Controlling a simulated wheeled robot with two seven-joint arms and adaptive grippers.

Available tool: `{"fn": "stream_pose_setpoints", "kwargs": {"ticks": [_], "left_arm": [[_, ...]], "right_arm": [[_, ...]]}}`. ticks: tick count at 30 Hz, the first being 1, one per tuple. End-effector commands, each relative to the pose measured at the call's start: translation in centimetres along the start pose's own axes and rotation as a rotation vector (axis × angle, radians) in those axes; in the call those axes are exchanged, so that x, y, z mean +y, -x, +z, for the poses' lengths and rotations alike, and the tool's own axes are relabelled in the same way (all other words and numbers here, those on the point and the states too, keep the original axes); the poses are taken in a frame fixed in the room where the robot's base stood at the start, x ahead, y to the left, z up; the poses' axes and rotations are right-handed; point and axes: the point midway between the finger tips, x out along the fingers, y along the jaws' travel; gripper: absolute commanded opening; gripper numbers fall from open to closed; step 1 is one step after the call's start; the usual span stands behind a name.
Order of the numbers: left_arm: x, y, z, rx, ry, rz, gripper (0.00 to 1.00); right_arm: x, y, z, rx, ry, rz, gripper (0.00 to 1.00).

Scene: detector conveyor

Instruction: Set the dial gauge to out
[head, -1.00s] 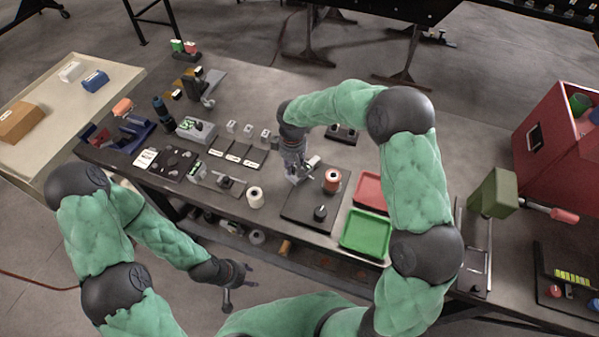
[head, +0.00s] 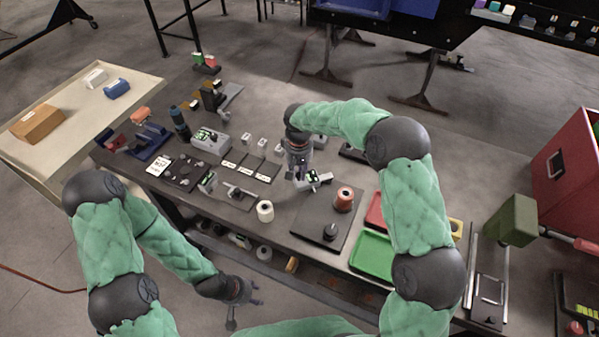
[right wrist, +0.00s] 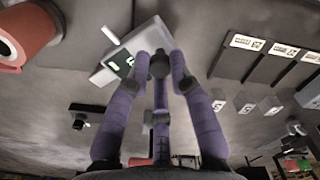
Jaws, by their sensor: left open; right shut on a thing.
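My right gripper (head: 303,180) is shut on a small pale device with a green display (head: 313,178), at the far left edge of a dark plate (head: 305,222). I cannot tell for sure whether this is the dial gauge. In the right wrist view, the device (right wrist: 128,60) appears tilted at the fingertips (right wrist: 163,68), which hide part of it. A black knob (head: 331,232) and an orange-topped spool (head: 344,199) stand on the plate. No "out" marking is readable. My left gripper (head: 240,297) is open and empty, low in front of the bench.
Green (head: 374,256) and red (head: 375,211) trays lie right of the plate. A white spool (head: 265,211) stands left of it. Labelled slots (head: 247,166) and small pale blocks (head: 262,145) lie further left. A grey box (head: 211,140) stands behind them.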

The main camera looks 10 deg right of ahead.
Motion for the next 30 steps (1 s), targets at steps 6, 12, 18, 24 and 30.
{"fn": "stream_pose_setpoints", "kwargs": {"ticks": [6, 12, 18, 24, 30], "left_arm": [[0.0, 0.0, 0.0, 0.0, 0.0, 0.0, 0.46], [0.0, 0.0, 0.0, 0.0, 0.0, 0.0, 0.46], [0.0, 0.0, 0.0, 0.0, 0.0, 0.0, 0.46], [0.0, 0.0, 0.0, 0.0, 0.0, 0.0, 0.46], [0.0, 0.0, 0.0, 0.0, 0.0, 0.0, 0.46]], "right_arm": [[0.0, 0.2, -0.4, 0.014, -0.002, -0.003, 0.0], [0.0, 0.2, -0.4, 0.013, -0.001, -0.002, 0.46], [0.0, 0.1, -0.3, 0.009, -0.001, -0.001, 0.46], [0.0, 1.0, -0.3, 0.011, -0.001, -0.001, 0.46], [0.0, 4.4, -0.3, 0.013, -0.001, -0.001, 0.46]]}}
